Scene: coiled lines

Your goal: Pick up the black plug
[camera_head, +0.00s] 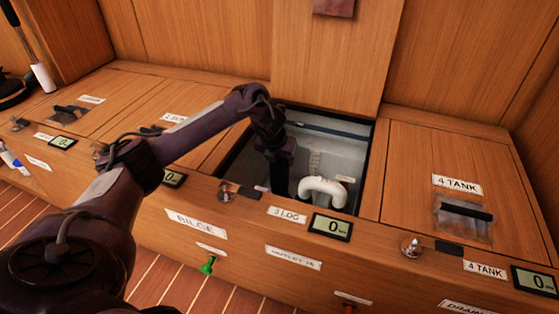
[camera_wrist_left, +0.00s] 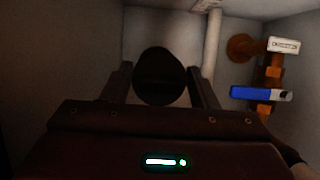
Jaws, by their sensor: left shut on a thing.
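The black plug (camera_wrist_left: 160,72) is a dark round thing in the left wrist view, between the two fingers of my left gripper (camera_wrist_left: 161,88). The gripper is shut on it. In the head view my left gripper (camera_head: 280,185) reaches down into the open compartment (camera_head: 236,165) labelled 3 LOG, left of a white bent pipe. The plug cannot be told apart from the dark gripper there. How far it is above the compartment floor cannot be told. My right gripper is not in view.
The white bent pipe (camera_head: 323,187) stands close to the right of the gripper. The left wrist view shows an orange fitting with a blue-handled valve (camera_wrist_left: 260,94) at right. The closed 4 TANK hatch (camera_head: 440,190) lies right of the opening. A green knob (camera_head: 208,265) sits on the front panel.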

